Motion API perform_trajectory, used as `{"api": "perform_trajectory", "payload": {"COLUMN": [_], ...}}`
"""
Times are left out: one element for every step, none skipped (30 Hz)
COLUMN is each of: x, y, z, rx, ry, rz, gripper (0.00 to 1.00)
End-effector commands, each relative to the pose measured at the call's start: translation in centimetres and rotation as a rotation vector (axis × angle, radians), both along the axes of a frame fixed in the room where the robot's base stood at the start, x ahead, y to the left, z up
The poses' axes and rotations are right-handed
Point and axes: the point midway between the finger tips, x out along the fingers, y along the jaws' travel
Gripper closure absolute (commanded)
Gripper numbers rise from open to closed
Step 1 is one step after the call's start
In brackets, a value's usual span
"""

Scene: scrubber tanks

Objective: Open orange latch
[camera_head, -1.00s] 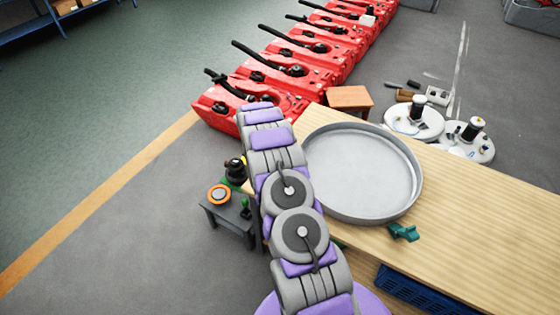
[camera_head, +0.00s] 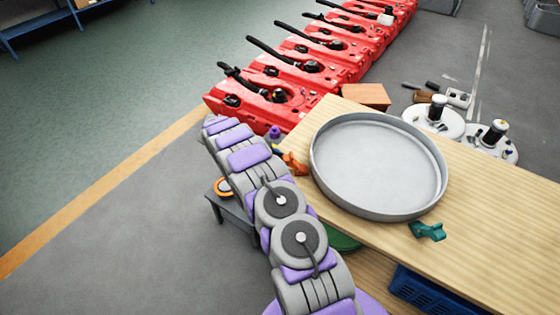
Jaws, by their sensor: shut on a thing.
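The orange latch (camera_head: 294,163) sits at the left edge of the wooden table (camera_head: 478,225), just right of my arm. My arm rises from the bottom of the view and bends over at its far end, left of the latch. My gripper is hidden behind my own arm links, so I cannot see its fingers or whether it touches the latch. A small purple piece and a dark and yellow piece show just left of the latch; I cannot tell what they belong to.
A round grey metal tray (camera_head: 380,165) and a teal latch (camera_head: 427,230) lie on the table. Red tanks (camera_head: 270,95) stand in a row behind. Floor at far left is free.

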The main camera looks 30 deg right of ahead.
Motion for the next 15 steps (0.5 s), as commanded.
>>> {"api": "perform_trajectory", "payload": {"x": [0.31, 0.31, 0.30, 0.31, 0.30, 0.31, 0.30, 0.31, 0.31, 0.31, 0.31, 0.31, 0.31, 0.29, 0.26], "y": [0.19, 0.19, 0.19, 0.19, 0.19, 0.20, 0.19, 0.18, 0.18, 0.19, 0.19, 0.18, 0.18, 0.17, 0.17], "z": [-0.03, -0.02, 0.00, 0.01, 0.01, 0.01, 0.02, 0.01, 0.01, 0.01, 0.01, 0.00, 0.00, -0.01, -0.01], "rx": [-0.002, -0.004, -0.005, -0.005, -0.005, -0.005, -0.004, -0.004, -0.004, -0.004, -0.004, -0.004, -0.004, -0.003, -0.003], "ry": [-0.004, -0.003, -0.003, -0.003, -0.003, -0.003, -0.002, -0.002, -0.002, -0.002, -0.002, -0.002, -0.002, -0.002, -0.002], "rz": [0.008, 0.008, 0.008, 0.008, 0.008, 0.008, 0.008, 0.008, 0.008, 0.008, 0.008, 0.008, 0.008, 0.008, 0.008], "gripper": [1.00, 1.00, 1.00, 1.00, 1.00, 1.00, 1.00, 1.00, 1.00, 1.00, 1.00, 0.59, 0.56, 0.53, 0.50]}}
